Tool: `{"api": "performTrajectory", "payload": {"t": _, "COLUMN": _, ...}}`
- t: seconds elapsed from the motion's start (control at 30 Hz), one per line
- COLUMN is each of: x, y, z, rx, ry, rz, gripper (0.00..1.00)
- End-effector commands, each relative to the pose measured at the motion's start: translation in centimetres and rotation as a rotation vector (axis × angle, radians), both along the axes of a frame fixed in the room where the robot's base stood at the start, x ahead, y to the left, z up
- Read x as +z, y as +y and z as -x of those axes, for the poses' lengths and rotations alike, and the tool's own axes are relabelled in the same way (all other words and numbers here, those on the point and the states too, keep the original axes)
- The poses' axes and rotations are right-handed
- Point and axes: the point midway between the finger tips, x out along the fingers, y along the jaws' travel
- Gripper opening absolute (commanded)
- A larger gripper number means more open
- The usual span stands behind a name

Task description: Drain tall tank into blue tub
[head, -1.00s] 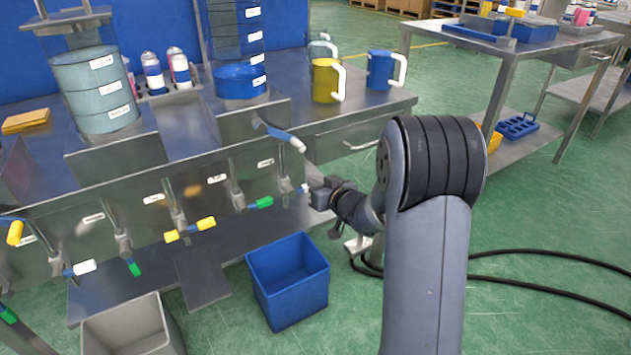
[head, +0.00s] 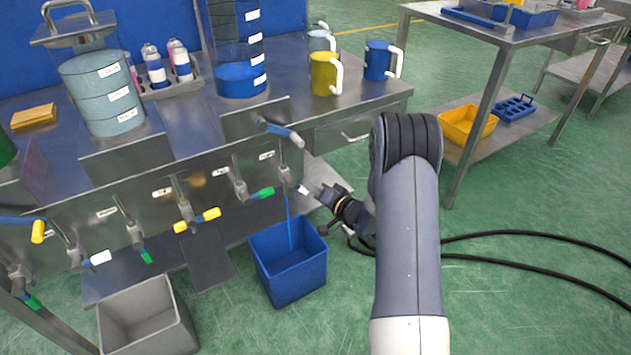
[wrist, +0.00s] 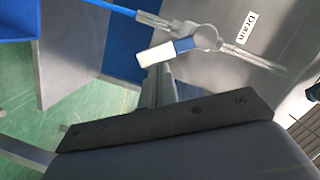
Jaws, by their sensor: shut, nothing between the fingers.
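The tall tank (head: 238,78) stands on the bench with blue liquid in its lower part. Below it, a drain valve (head: 284,174) on the bench front has a white-tipped handle. A thin blue stream (head: 289,222) falls from its spout into the blue tub (head: 291,279) on the floor. My gripper (head: 319,191) is shut and empty, just right of the valve handle. In the wrist view, the valve (wrist: 205,38), its white and blue handle (wrist: 165,52) and a "Drain" label show just beyond my gripper (wrist: 158,82). Whether they touch is hard to tell.
Several other valves with yellow, green and white handles line the bench front to the left. A blue-handled valve (head: 283,133) juts out above. A grey tub (head: 150,318) stands left of the blue one. Black hoses (head: 500,237) cross the floor at right.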

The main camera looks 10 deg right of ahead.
Motion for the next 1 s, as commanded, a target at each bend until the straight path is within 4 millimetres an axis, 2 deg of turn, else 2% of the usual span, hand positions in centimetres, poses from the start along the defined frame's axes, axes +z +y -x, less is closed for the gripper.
{"api": "performTrajectory", "payload": {"t": 0.33, "x": -1.4, "y": 0.9, "z": 0.3, "rx": 0.001, "ry": 0.077, "rz": -0.235, "gripper": 0.0}}
{"api": "performTrajectory", "payload": {"t": 1.0, "x": -1.9, "y": 1.4, "z": 0.5, "rx": 0.001, "ry": 0.073, "rz": -0.226, "gripper": 0.0}}
